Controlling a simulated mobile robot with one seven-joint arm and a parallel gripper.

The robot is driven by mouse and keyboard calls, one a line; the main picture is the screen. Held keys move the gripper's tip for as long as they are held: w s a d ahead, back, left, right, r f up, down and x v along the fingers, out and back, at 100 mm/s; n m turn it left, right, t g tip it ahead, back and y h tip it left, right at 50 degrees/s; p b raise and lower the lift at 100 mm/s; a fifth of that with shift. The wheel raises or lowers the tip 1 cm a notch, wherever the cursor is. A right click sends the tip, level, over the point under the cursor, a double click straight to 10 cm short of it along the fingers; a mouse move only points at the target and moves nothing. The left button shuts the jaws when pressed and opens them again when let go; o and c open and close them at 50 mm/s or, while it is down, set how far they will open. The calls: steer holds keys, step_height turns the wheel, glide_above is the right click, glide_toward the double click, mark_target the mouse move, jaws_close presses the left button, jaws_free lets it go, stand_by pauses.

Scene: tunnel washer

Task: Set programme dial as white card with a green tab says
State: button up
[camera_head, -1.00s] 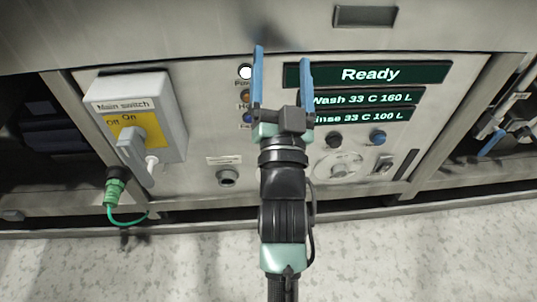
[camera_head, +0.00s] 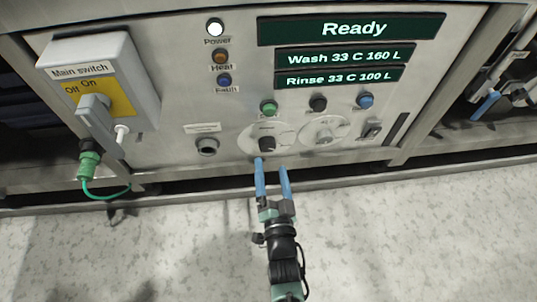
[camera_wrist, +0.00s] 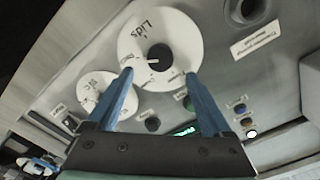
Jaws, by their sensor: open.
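Two round dials are on the grey panel. The left one (camera_head: 252,138) has a dark knob (camera_head: 267,144); the right one (camera_head: 323,130) has a pale knob. In the wrist view the dark-knobbed dial (camera_wrist: 188,35) is large, with print that looks like "Lids", and its knob (camera_wrist: 159,57) carries a white pointer line. Which dial is the programme dial I cannot tell. My gripper (camera_head: 270,164) is open and empty, its blue fingertips just below the left dial in the head view. In the wrist view the tips (camera_wrist: 159,74) flank the knob's lower side. I see no green-tabbed card.
Green (camera_head: 269,108), black (camera_head: 318,104) and blue (camera_head: 366,101) buttons sit above the dials. A display (camera_head: 352,28) reads "Ready"; smaller ones show wash and rinse values. A main switch box (camera_head: 100,85) and green plug (camera_head: 89,164) are left. The floor below is clear.

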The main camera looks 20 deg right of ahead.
mark_target(268, 148)
steer(key=b+x, duration=0.2)
steer(key=x, duration=0.4)
jaws_close()
stand_by(0.3)
